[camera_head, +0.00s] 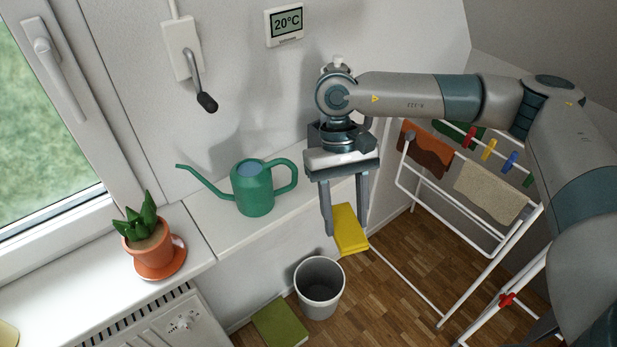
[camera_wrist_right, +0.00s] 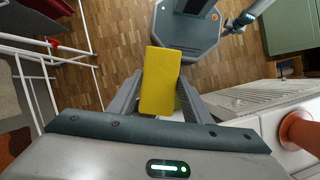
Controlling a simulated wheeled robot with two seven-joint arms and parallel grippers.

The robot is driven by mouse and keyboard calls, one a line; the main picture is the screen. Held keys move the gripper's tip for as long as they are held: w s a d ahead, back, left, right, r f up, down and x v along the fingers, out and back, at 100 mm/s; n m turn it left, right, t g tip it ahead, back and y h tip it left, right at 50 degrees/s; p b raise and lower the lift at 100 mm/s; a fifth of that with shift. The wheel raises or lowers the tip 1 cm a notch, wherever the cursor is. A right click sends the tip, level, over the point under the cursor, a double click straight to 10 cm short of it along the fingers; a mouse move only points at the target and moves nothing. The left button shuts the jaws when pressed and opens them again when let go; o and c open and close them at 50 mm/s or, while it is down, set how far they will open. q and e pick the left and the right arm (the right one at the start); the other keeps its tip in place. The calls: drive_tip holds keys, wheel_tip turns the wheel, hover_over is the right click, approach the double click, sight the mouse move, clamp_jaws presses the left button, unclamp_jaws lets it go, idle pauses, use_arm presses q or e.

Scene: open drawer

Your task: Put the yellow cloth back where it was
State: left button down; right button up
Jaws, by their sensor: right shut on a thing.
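The yellow cloth (camera_head: 349,232) is a folded, flat rectangular piece. My right gripper (camera_head: 345,217) is shut on it and holds it clear of the floor, just off the right end of the white sill and above and right of the grey bin. In the right wrist view the cloth (camera_wrist_right: 160,78) sticks out between the two fingers of my right gripper (camera_wrist_right: 160,105). The drying rack (camera_head: 447,229) stands to the right of the gripper, with a rust-brown cloth (camera_head: 426,152) and a beige cloth (camera_head: 488,192) hanging on it. My left gripper is not in view.
A green watering can (camera_head: 254,191) stands on the sill (camera_head: 217,221), left of the gripper. A potted plant (camera_head: 150,247) stands further left. The grey bin (camera_head: 319,285) and an olive-green flat object (camera_head: 281,323) are below. Clothespins (camera_head: 489,149) sit on the rack.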

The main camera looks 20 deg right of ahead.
drive_tip(key=shift+w+a+m+y, duration=0.15)
drive_tip(key=shift+w+m+y, duration=0.2)
drive_tip(key=shift+m, duration=0.35)
drive_tip(key=m, duration=0.1)
drive_tip(key=w+m+y, duration=0.1)
drive_tip(key=shift+w+a+r+m, duration=0.1)
drive_tip(key=shift+a+m, duration=0.15)
drive_tip(key=shift+m, duration=0.05)
use_arm(q)
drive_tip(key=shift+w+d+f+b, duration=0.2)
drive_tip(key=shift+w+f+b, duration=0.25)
drive_tip(key=shift+b, duration=0.1)
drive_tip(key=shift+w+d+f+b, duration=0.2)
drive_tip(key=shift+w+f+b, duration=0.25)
drive_tip(key=shift+b, duration=0.05)
use_arm(e)
drive_tip(key=w+d+r+m+t, duration=0.2)
drive_tip(key=w+d+m+t, duration=0.2)
drive_tip(key=m, duration=0.7)
drive_tip(key=w+d+r+m+t+y, duration=0.1)
drive_tip(key=w+d+r+m+t, duration=0.2)
drive_tip(key=m, duration=0.9)
drive_tip(key=shift+w+d+t, duration=0.35)
drive_tip(key=shift+w+t, duration=0.05)
drive_tip(key=shift+w, duration=0.75)
drive_tip(key=shift+y, duration=0.25)
